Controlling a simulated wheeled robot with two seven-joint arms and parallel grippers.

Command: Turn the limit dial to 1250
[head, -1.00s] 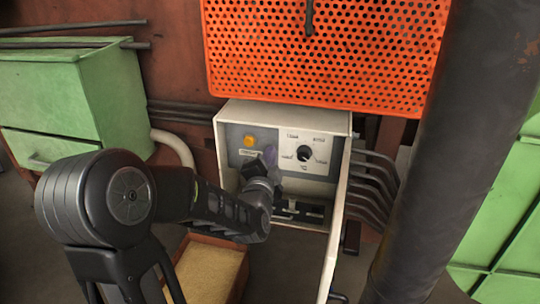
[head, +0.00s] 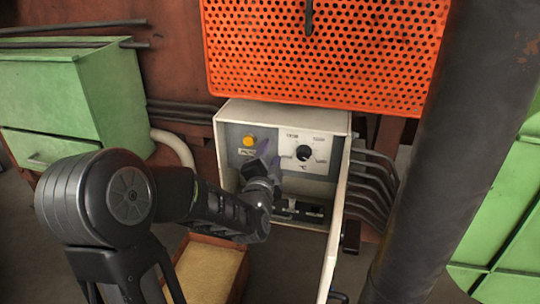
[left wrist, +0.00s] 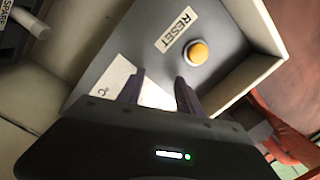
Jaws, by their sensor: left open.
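The limit dial (head: 303,153) is a black round knob on a white plate (head: 318,144) inside an open pale control box. Its printed numbers and its setting are too small to read. My left gripper (head: 269,154) is inside the box, just left of the dial, open and empty. In the left wrist view its two purple-grey fingers (left wrist: 160,80) stand apart in front of the grey panel. Part of the white plate (left wrist: 117,78) with a °C mark shows there; the knob itself does not. My right gripper is in neither view.
A yellow button (head: 249,140) sits left of the dial; the left wrist view shows it (left wrist: 197,52) under a RESET label. The box's open door (head: 337,225) stands at the right. An orange perforated guard (head: 325,55) hangs above, and a thick dark pipe (head: 440,150) stands at right.

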